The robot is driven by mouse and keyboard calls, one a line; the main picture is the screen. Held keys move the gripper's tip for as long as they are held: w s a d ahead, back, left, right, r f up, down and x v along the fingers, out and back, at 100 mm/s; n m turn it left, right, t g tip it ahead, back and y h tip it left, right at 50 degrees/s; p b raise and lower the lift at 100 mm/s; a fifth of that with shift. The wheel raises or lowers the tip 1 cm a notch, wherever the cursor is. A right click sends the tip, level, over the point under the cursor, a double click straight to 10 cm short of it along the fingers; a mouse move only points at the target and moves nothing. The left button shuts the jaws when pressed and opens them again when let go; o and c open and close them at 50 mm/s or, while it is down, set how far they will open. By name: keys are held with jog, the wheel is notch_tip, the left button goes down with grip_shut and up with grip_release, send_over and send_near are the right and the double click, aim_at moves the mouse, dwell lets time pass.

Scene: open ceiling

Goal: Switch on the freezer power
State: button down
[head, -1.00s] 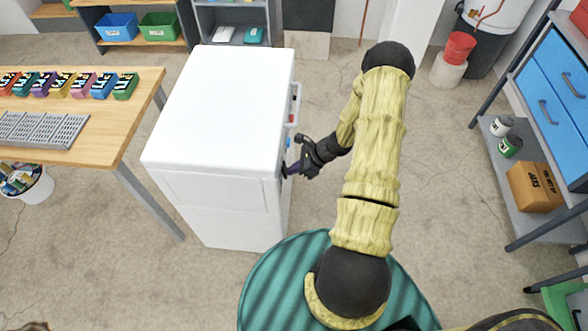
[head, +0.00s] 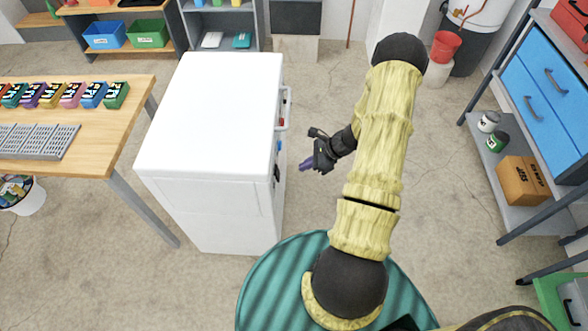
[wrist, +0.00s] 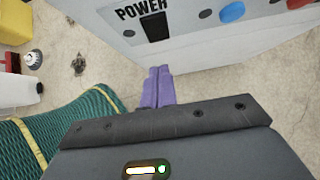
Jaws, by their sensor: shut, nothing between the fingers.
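The white freezer (head: 205,110) stands left of my arm, its front facing right. In the wrist view its front panel (wrist: 195,40) carries a "POWER" label (wrist: 140,10) with a black rocker switch (wrist: 156,27) below it. I cannot tell which way the rocker is set. A blue button (wrist: 231,12) and a red one (wrist: 297,3) sit to the right of it. My gripper (head: 306,164) has its purple fingers (wrist: 158,88) together and empty. They point toward the freezer front, with a gap of floor between in the head view.
A handle (head: 286,108) sticks out from the freezer front. A shelf unit with blue drawers (head: 545,95) stands at right.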

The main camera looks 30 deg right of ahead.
jog(key=v, duration=0.5)
jog(key=shift+w+a+r, duration=0.15)
jog(key=shift+a+r, duration=0.05)
jog(key=shift+r, duration=0.3)
jog(key=shift+r, duration=0.1)
jog(key=s+a+r+n+h, duration=0.3)
jog(key=s+a+r+n, duration=0.2)
jog(key=a+r+n, duration=0.3)
jog(key=s+a+r+n+g+h, duration=0.1)
jog(key=s+a+r+n+h, duration=0.3)
jog(key=a+r+n, duration=0.5)
notch_tip(320, 180, up, 4)
jog(key=s+n, duration=0.1)
jog(key=n, duration=0.6)
jog(key=shift+s+a+r+g, duration=0.2)
jog(key=shift+r+g, duration=0.05)
jog(key=shift+g, duration=0.05)
jog(key=shift+d, duration=0.1)
